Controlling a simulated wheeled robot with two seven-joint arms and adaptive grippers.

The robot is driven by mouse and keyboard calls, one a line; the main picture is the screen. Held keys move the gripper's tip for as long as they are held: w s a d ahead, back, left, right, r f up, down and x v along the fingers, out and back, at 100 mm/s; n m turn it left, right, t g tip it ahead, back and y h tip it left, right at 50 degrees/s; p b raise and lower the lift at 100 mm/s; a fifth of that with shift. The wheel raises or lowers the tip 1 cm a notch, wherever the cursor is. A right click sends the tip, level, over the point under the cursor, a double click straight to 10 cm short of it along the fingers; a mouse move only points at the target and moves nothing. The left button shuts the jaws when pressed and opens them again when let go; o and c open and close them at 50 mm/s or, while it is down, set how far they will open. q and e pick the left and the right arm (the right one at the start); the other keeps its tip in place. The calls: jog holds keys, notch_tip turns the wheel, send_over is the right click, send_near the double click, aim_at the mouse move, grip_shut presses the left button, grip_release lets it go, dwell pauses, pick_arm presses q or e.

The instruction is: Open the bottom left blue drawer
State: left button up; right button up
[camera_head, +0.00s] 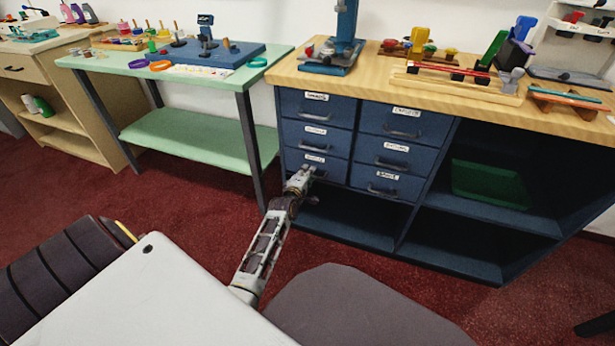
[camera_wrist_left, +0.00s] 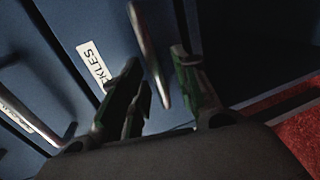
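The bottom left blue drawer (camera_head: 337,172) is the lowest of the left column in the cabinet and looks closed. My left gripper (camera_head: 305,173) is in front of it at handle height and hides most of its handle. In the left wrist view the drawer front shows a white label (camera_wrist_left: 92,66) ending in "KLES". The drawer's metal handle (camera_wrist_left: 146,42) runs between the two fingers of the left gripper (camera_wrist_left: 158,80). The fingers are apart, with a gap visible on the handle's right side. Contact with the left finger cannot be told. My right gripper is out of view.
More blue drawers (camera_head: 404,123) stand above and to the right, all looking closed. Open dark shelves lie below, and a green bin (camera_head: 490,185) sits in the right compartment. A green table (camera_head: 215,80) stands left of the cabinet. Red carpet in front is mostly free.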

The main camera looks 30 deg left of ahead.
pick_arm(q)
jog(key=shift+c, duration=0.3)
grip_shut()
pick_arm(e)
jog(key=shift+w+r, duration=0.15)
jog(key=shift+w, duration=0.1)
pick_arm(q)
jog(key=shift+s, duration=0.1)
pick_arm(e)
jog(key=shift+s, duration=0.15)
